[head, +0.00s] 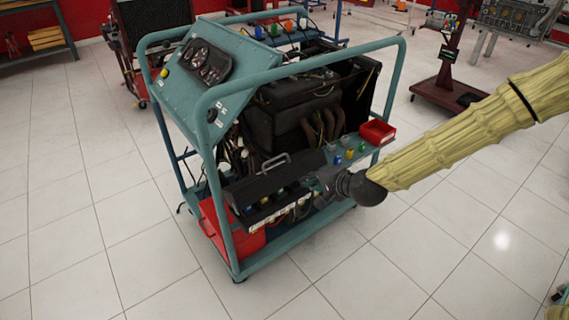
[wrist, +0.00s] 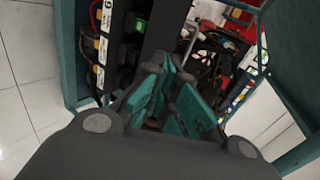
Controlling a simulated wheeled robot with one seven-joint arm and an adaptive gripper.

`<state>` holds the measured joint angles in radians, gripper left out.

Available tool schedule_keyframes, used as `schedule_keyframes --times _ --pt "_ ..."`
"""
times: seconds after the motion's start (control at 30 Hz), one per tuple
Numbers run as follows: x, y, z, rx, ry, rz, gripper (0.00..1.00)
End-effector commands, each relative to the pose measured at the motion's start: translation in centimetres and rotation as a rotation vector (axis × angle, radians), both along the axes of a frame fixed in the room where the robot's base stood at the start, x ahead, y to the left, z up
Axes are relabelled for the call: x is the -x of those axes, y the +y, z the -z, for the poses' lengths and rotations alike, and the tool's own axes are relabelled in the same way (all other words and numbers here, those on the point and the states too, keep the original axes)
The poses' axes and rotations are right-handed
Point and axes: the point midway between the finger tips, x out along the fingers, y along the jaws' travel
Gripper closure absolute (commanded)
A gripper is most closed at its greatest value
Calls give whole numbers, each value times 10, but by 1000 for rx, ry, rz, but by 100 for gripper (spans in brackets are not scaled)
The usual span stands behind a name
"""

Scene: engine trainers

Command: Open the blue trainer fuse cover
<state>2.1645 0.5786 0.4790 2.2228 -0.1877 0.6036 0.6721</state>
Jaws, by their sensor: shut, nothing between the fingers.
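The blue trainer (head: 216,100) is a teal-framed engine stand. Its dark fuse cover (head: 250,186), with a grey handle (head: 276,161), is tilted up at the near side. Colored fuses show below it in the fuse box (head: 270,212). In the wrist view the cover is a dark panel (wrist: 150,28) beside the open fuse row with its labelled strip (wrist: 102,50). My gripper (head: 322,180) is at the right end of the cover; in the wrist view its teal-padded fingers (wrist: 172,72) are shut and empty, close to the panel. I cannot tell whether they touch it.
A red bin (head: 230,232) sits on the trainer's lower shelf and a small red tray (head: 377,132) on its right ledge. Wires and hoses lie near the fuse box. The tiled floor in front is clear.

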Motion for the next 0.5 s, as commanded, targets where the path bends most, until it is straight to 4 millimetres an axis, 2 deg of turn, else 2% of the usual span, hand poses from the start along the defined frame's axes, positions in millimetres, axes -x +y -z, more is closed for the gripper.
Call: schedule_keyframes --times 0.07,0.17,0.33,0.5 --pt "-10 0 -15 -31 -18 16 100" --pt "-17 1 -23 -48 -26 24 100" --pt "-27 9 -15 -48 -26 24 100" --pt "-46 23 -1 -48 -25 22 100"
